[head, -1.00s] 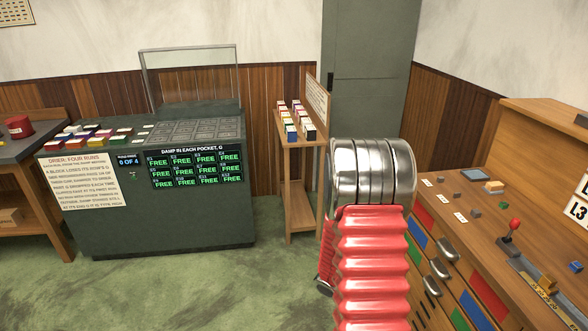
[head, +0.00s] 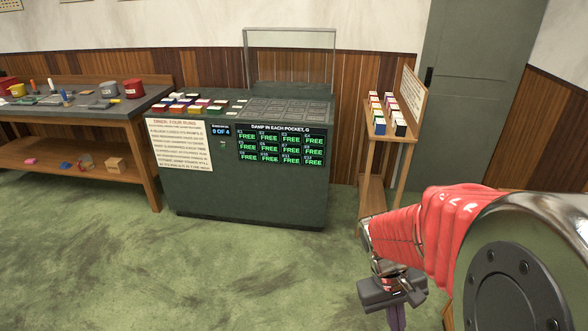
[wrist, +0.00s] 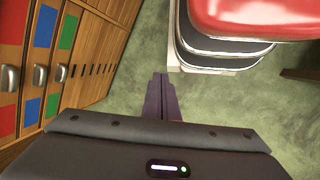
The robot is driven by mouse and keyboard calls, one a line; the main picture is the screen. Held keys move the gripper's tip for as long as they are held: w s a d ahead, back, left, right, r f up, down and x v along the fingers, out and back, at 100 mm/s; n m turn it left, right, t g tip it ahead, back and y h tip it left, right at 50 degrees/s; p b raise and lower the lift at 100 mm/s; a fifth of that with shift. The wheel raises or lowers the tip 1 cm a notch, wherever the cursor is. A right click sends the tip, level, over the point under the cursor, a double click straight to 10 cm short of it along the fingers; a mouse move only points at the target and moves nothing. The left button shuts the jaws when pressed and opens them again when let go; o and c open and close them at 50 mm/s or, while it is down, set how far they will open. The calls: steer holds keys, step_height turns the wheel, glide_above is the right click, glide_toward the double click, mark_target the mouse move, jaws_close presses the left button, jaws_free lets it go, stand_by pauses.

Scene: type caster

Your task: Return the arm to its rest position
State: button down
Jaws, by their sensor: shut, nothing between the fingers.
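My arm, in a red ribbed sleeve, shows at the lower right of the head view, folded close to my body. My gripper (head: 398,318) hangs below it and points down over the green floor, partly cut off by the bottom edge. In the wrist view my gripper's dark purple fingers (wrist: 161,98) are together with nothing between them. They hang in free air above the floor, apart from the cabinet and my red-topped body part.
The green drier (head: 240,190) stands ahead, its display reading FREE. A wooden workbench (head: 148,165) is left of it, a wooden stand (head: 398,150) right. In the wrist view a cabinet with coloured drawers (wrist: 75,60) is at left. Open green floor (head: 150,270) lies in front.

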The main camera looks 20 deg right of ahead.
steer(key=w+a+r+n+t+y, duration=0.1)
steer(key=w+a+r+t+y, duration=0.1)
steer(key=a+r+t, duration=0.6)
steer(key=w+a+r, duration=0.1)
steer(key=a+r, duration=0.6)
steer(key=r, duration=0.1)
steer(key=shift+a+r, duration=0.25)
steer(key=shift+a, duration=0.1)
stand_by(0.6)
